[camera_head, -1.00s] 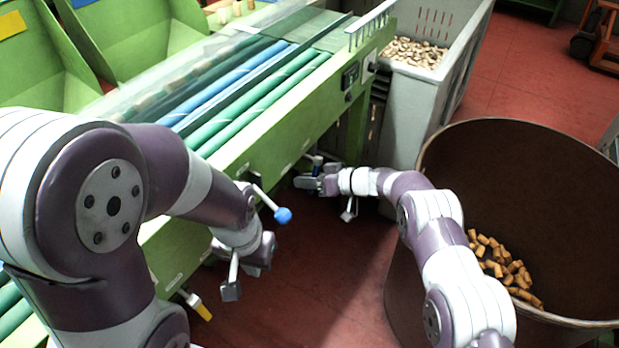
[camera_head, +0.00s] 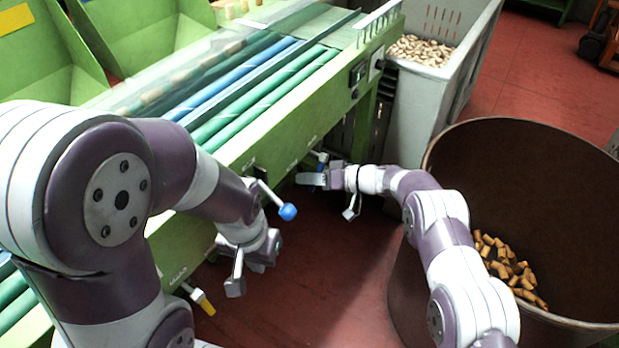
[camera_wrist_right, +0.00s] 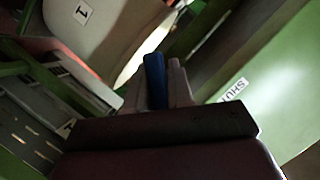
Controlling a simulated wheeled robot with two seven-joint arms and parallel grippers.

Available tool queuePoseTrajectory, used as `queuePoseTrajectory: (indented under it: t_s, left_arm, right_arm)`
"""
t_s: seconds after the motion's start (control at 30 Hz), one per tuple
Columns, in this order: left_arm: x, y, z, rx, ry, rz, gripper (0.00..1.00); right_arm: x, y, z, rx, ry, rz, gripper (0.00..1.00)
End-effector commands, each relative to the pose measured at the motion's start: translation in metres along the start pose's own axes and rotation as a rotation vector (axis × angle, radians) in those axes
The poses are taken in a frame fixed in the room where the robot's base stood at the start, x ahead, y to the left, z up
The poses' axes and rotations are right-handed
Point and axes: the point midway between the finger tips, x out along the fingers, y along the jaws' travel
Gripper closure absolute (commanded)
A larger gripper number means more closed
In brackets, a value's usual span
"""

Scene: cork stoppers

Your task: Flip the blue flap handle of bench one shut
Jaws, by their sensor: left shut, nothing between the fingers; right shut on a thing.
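The blue flap handle (camera_wrist_right: 154,80) stands between the two pale fingers of my right gripper (camera_wrist_right: 157,88) in the right wrist view. In the head view my right gripper (camera_head: 312,179) is at the green bench's side, shut on this handle, whose small blue end (camera_head: 321,156) shows just above the fingers. My left gripper (camera_head: 262,262) is low beside the bench, shut and empty; its fingertips are mostly hidden by its own wrist. Pale signs reading "1" (camera_wrist_right: 83,12) and "SHUT" (camera_wrist_right: 233,89), the latter partly cut off, are near the handle in the wrist view.
Another lever with a blue knob (camera_head: 287,211) sticks out of the green bench (camera_head: 225,152) near my left wrist. A yellow-ended lever (camera_head: 207,306) is lower left. A brown bin (camera_head: 440,165) with corks stands right of my right arm; a grey crate (camera_head: 412,110) stands behind.

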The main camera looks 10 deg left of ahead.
Motion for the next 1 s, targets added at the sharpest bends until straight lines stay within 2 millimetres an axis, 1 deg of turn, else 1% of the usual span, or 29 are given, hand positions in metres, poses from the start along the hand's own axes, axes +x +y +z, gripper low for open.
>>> queuePoseTrajectory:
  t_s: [0.03,0.07,0.1,0.13,0.37,0.47,0.57,0.7,0.8,0.9,1.0]
  left_arm:
    - [0.000,0.000,0.000,0.000,0.000,0.000,1.00]
    - [0.000,0.000,0.000,0.000,0.000,0.000,1.00]
    - [0.000,0.000,0.000,0.000,0.000,0.000,1.00]
    - [0.000,0.000,0.000,0.000,0.000,0.000,1.00]
    - [0.000,0.000,0.000,0.000,0.000,0.000,1.00]
    - [-0.003,0.000,0.000,0.000,0.000,0.000,1.00]
    - [-0.011,0.000,-0.001,0.000,0.000,0.000,1.00]
    - [-0.020,0.000,-0.002,0.000,0.000,0.000,1.00]
    - [-0.024,0.000,-0.003,0.000,0.000,0.000,1.00]
    - [-0.027,0.000,-0.003,0.000,0.000,0.000,1.00]
    - [-0.028,0.000,-0.003,0.000,0.000,0.000,1.00]
  right_arm:
    - [0.000,0.001,0.000,0.001,0.001,0.001,1.00]
    - [0.000,0.001,0.000,0.001,0.001,0.001,0.72]
    - [0.000,0.001,0.000,0.001,0.001,0.001,0.59]
    - [0.000,0.001,0.000,0.001,0.001,0.001,0.57]
    - [0.000,0.000,0.000,0.000,0.000,0.001,0.57]
    - [-0.008,-0.001,-0.002,0.001,0.001,0.002,0.57]
    - [-0.029,-0.002,-0.004,0.002,0.002,0.004,0.57]
    - [-0.069,-0.001,-0.004,0.002,0.003,0.004,0.57]
    - [-0.094,-0.001,-0.003,0.001,0.003,0.003,0.57]
    - [-0.113,0.000,-0.001,0.002,0.002,0.003,0.57]
    - [-0.123,0.000,-0.001,0.000,0.002,0.002,0.57]
